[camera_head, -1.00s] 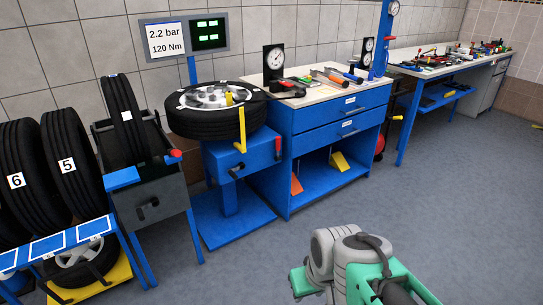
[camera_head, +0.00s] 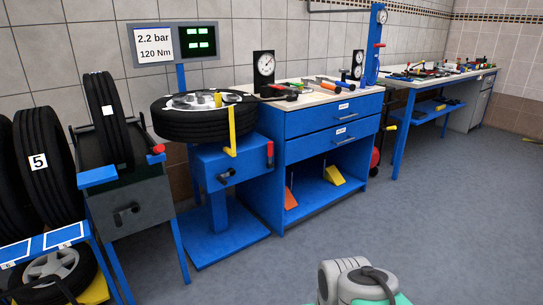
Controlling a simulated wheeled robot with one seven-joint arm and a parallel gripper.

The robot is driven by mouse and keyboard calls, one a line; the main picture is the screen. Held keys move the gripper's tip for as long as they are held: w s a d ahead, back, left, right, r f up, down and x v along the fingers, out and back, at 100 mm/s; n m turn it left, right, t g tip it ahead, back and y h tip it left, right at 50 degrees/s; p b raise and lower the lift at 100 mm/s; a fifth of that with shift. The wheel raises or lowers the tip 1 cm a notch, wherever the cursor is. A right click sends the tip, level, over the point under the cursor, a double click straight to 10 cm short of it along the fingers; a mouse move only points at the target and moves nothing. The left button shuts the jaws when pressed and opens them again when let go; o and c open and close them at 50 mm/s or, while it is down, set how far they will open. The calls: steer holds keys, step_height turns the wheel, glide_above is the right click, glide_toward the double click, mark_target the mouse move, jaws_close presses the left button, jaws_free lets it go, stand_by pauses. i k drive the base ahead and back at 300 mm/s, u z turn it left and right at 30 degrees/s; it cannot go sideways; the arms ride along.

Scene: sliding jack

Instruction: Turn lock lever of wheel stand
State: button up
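The wheel stand (camera_head: 231,222) is a blue pedestal left of the workbench. A tyre (camera_head: 205,126) with a grey rim lies flat on top of it. A red lever (camera_head: 270,154) stands upright on the right side of the stand's box. A yellow bar with a bent lower end (camera_head: 232,128) hangs in front of the tyre, and a small black handle (camera_head: 227,176) is on the box's front. I cannot tell for certain which is the lock lever; no label shows. Part of my grey and green arm is at the bottom, away from the stand. My gripper is out of view.
A blue workbench (camera_head: 335,126) with tools stands right of the wheel stand. A grey tank (camera_head: 132,208) with a tyre and red-tipped handle stands left, beside a tyre rack (camera_head: 48,247). A sign and display (camera_head: 174,43) rise behind. The floor in front and right is clear.

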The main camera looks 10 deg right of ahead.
mark_target(270, 165)
steer(key=u, duration=0.15)
steer(key=k, duration=0.4)
steer(key=z, duration=0.8)
steer(key=i, duration=2.1)
steer(key=u, duration=1.4)
steer(key=i, duration=0.75)
steer(key=u, duration=0.8)
